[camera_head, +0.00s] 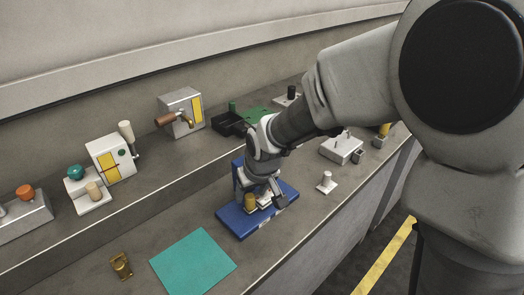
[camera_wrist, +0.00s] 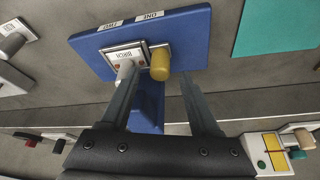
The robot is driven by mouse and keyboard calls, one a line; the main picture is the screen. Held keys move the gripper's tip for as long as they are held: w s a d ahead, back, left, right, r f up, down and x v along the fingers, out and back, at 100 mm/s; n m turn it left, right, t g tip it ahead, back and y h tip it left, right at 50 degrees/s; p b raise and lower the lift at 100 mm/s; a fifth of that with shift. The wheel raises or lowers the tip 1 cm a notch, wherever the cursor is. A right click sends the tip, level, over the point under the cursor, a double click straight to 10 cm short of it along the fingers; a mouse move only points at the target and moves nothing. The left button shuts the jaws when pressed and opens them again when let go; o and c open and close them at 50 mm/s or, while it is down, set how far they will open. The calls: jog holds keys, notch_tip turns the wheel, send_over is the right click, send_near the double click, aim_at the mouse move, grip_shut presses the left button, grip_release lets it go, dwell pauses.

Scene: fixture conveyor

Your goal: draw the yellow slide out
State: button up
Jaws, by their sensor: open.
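A blue fixture (camera_head: 232,224) with a base and an upright part stands near the bench's front edge; it also shows in the wrist view (camera_wrist: 190,32). A yellow cylindrical knob (camera_wrist: 160,64) sits on it, also visible in the head view (camera_head: 250,203). Beside the knob is a pale plate (camera_wrist: 112,52) with a grey cylindrical knob (camera_wrist: 125,69). My gripper (camera_wrist: 160,78) is open and empty over the fixture, also seen in the head view (camera_head: 264,197). The yellow knob lies between the finger lines in the wrist view. The left fingertip appears close to the grey knob; contact cannot be told.
A teal mat (camera_head: 193,263) and a small brass piece (camera_head: 121,265) lie left of the fixture. A white knobbed piece (camera_head: 326,183) stands right. Metal boxes with yellow panels (camera_head: 112,158) stand on the rear shelf. Bare bench lies between the fixture and mat.

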aim_at(250, 196)
jog(key=shift+x, duration=1.75)
grip_shut()
jog(key=shift+w+r, duration=0.15)
